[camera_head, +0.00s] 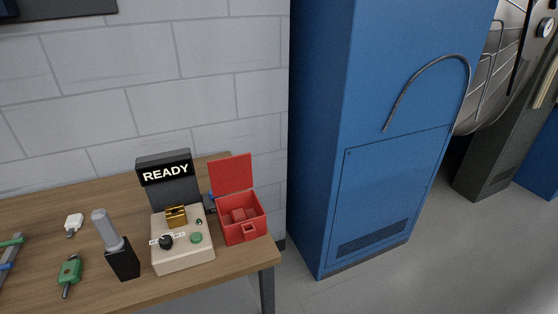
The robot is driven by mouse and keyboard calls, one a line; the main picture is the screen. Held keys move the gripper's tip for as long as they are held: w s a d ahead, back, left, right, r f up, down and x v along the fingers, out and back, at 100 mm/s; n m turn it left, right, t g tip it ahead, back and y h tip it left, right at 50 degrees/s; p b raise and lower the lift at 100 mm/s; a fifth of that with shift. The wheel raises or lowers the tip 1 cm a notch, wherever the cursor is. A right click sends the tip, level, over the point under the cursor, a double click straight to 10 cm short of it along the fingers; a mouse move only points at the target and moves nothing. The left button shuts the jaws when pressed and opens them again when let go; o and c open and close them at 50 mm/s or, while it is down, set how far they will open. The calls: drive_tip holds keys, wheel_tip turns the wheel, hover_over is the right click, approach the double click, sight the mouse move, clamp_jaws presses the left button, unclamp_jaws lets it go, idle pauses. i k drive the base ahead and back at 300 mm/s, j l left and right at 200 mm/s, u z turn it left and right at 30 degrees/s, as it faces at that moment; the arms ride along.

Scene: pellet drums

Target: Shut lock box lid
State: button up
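The red lock box (243,231) stands near the right end of the wooden table. Its red lid (233,174) is open and stands up at the back of the box, leaning slightly. A red block-like object (239,214) shows inside the box, and a red hasp-like tab (249,231) is on its front. My gripper is not in view.
A beige control box (181,256) with a READY display (166,173) stands just left of the lock box. A grey-handled tool in a black holder (122,262) and a green item (69,270) are further left. A blue cabinet (390,190) stands right of the table (215,282).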

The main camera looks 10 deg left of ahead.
sight(232, 173)
drive_tip(key=i+z, duration=0.15)
drive_tip(key=z, duration=0.15)
drive_tip(key=i+l+z, duration=0.1)
drive_tip(key=z, duration=0.2)
drive_tip(key=i+l+u, duration=0.1)
drive_tip(key=i, duration=2.1)
drive_tip(key=i+u, duration=0.1)
drive_tip(key=u, duration=0.35)
drive_tip(key=i+u, duration=0.1)
drive_tip(key=u, duration=0.35)
drive_tip(key=l+u, duration=0.15)
drive_tip(key=u, duration=0.3)
drive_tip(key=i+l+u, duration=0.1)
drive_tip(key=u, duration=0.35)
